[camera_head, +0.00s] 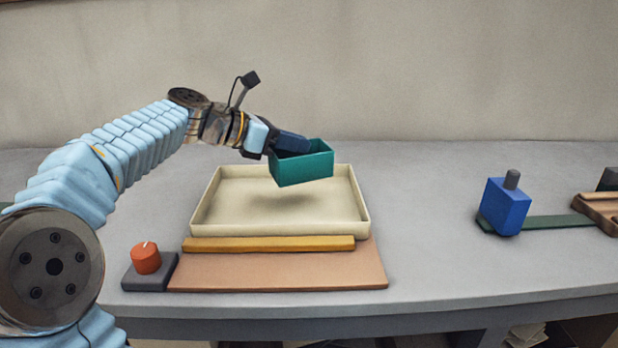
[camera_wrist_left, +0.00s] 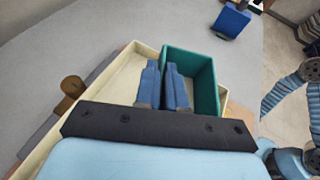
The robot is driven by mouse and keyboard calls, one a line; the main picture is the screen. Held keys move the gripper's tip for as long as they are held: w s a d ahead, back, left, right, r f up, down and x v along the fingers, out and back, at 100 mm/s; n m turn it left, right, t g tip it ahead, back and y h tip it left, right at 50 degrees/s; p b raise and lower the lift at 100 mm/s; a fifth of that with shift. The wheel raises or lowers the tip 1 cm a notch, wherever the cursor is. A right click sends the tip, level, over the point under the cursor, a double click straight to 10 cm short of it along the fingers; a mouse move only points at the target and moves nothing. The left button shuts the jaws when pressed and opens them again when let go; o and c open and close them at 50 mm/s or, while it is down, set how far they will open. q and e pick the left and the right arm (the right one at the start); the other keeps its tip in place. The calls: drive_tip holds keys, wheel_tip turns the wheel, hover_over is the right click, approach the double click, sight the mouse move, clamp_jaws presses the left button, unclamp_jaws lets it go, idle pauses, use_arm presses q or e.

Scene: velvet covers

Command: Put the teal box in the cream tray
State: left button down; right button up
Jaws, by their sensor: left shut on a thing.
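The teal box (camera_head: 306,166) is an open-topped box held in the air above the cream tray, over its back right part. A shadow falls on the tray floor below it. My left gripper (camera_head: 290,145) is shut on the box's near-left wall in the head view. In the left wrist view the blue fingers (camera_wrist_left: 168,88) reach the left side of the teal box (camera_wrist_left: 205,75), which looks empty. The cream tray (camera_head: 362,222) is shallow, rectangular and empty. It also shows under the box in the left wrist view (camera_wrist_left: 110,85). My right gripper is not in view.
An ochre bar (camera_head: 268,244) and a brown board (camera_head: 280,272) lie before the tray. An orange knob (camera_head: 146,257) on a dark block stands at front left. A blue block (camera_head: 505,206) with a grey peg and a green strip (camera_head: 550,222) are at right. Table between is clear.

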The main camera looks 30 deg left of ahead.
use_arm(q)
drive_tip(key=w+f, duration=0.1)
drive_tip(key=f, duration=0.1)
drive_tip(key=w+d+f, duration=0.1)
drive_tip(key=w+f, duration=0.1)
drive_tip(key=shift+d+f, duration=0.15)
drive_tip(key=f, duration=0.1)
drive_tip(key=f+b, duration=0.1)
drive_tip(key=f, duration=0.2)
drive_tip(key=shift+w+d+b, duration=0.1)
drive_tip(key=shift+w+b, duration=0.2)
drive_tip(key=shift+b, duration=0.05)
drive_tip(key=shift+r, duration=0.1)
drive_tip(key=c, duration=1.2)
unclamp_jaws()
drive_tip(key=shift+s+a+r, duration=0.15)
drive_tip(key=shift+s+a, duration=0.05)
drive_tip(key=shift+s, duration=0.05)
drive_tip(key=p+v, duration=0.1)
drive_tip(key=v, duration=1)
drive_tip(key=shift+s+r, duration=0.1)
drive_tip(key=shift+s, duration=0.1)
